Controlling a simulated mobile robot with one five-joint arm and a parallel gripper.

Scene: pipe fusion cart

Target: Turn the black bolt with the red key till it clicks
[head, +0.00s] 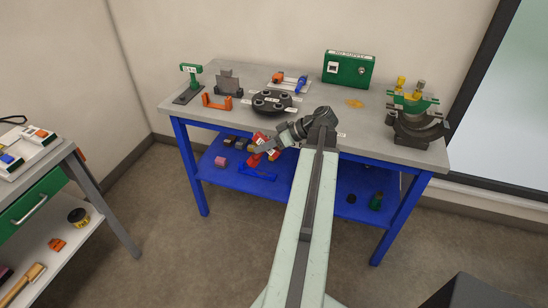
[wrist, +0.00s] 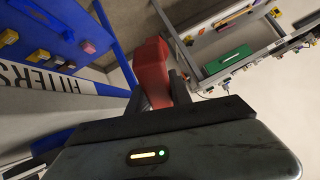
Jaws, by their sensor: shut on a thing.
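A red key (head: 260,141) is held in my gripper (head: 276,144), in front of the workbench's front edge and above the lower shelf. In the wrist view the red key (wrist: 152,72) stands up between the dark fingers of my gripper (wrist: 163,92), which is shut on it. A round black flange (head: 272,104) with several bolt heads lies on the workbench top, behind my gripper and apart from the key. The bolts are too small to tell which one is the black bolt.
The workbench top (head: 318,112) also bears an orange bracket (head: 217,102), a green box (head: 348,70) and a green clamp machine (head: 416,118) at the right. Small blocks lie on the blue lower shelf (head: 218,172). Another cart (head: 40,165) stands at the left; floor between is clear.

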